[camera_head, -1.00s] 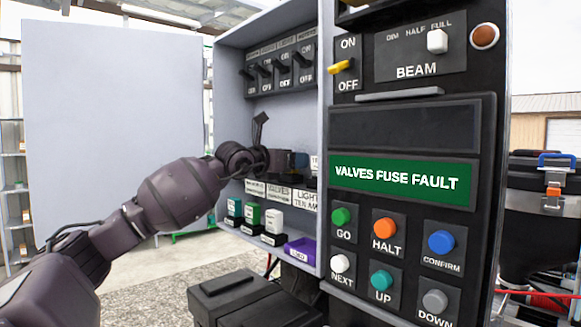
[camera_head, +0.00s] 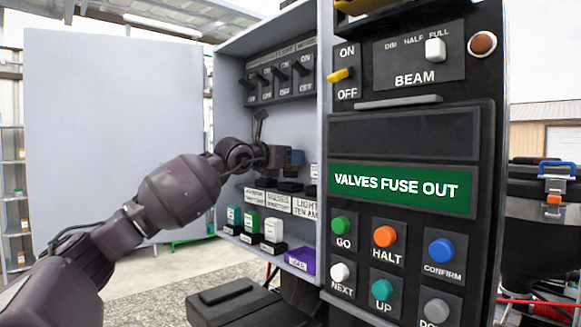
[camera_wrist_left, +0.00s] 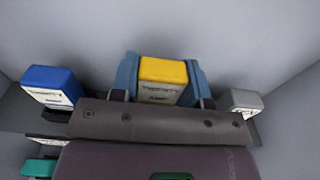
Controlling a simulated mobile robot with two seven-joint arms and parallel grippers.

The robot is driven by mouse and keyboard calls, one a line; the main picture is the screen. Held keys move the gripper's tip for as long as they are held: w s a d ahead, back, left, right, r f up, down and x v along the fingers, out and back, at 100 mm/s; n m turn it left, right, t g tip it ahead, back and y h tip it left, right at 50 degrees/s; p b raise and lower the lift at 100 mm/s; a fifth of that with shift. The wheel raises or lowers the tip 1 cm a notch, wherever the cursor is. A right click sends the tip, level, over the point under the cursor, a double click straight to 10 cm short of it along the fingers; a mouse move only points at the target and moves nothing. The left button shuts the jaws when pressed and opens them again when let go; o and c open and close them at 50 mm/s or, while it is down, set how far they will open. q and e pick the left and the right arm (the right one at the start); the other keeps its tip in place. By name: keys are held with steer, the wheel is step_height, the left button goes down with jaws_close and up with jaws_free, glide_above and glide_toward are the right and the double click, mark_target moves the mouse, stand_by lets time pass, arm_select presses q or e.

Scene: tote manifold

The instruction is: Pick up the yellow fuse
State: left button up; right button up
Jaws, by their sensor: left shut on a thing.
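The yellow fuse (camera_wrist_left: 163,72) stands out in the left wrist view, with a label on its face. It sits between the two blue fingertips of my left gripper (camera_wrist_left: 161,84), which is shut on it. In the head view my left gripper (camera_head: 290,157) is inside the open cabinet, just above the fuse sockets (camera_head: 290,187) and the valves label (camera_head: 278,200). The yellow fuse is hidden by the gripper there. The green screen (camera_head: 400,187) reads VALVES FUSE OUT. My right gripper is not in view.
A blue fuse (camera_wrist_left: 50,85) and a grey fuse (camera_wrist_left: 246,102) flank the gripper. Black switches (camera_head: 281,77) are above. Spare green and white fuses (camera_head: 274,230) and a purple bin (camera_head: 299,262) are on the lower shelf. The button panel (camera_head: 445,250) is at right.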

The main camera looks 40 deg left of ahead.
arm_select(q)
steer(key=shift+r, duration=0.45)
steer(key=shift+s+a+f, duration=0.1)
steer(key=shift+s+a, duration=0.1)
steer(key=shift+s, duration=0.65)
steer(key=shift+s+b, duration=0.4)
steer(key=shift+s, duration=0.2)
steer(key=s+a, duration=0.1)
steer(key=s, duration=1.4)
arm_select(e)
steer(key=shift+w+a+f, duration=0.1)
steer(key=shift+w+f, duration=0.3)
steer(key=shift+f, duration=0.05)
arm_select(q)
steer(key=shift+a+r, duration=0.1)
steer(key=shift+r, duration=0.15)
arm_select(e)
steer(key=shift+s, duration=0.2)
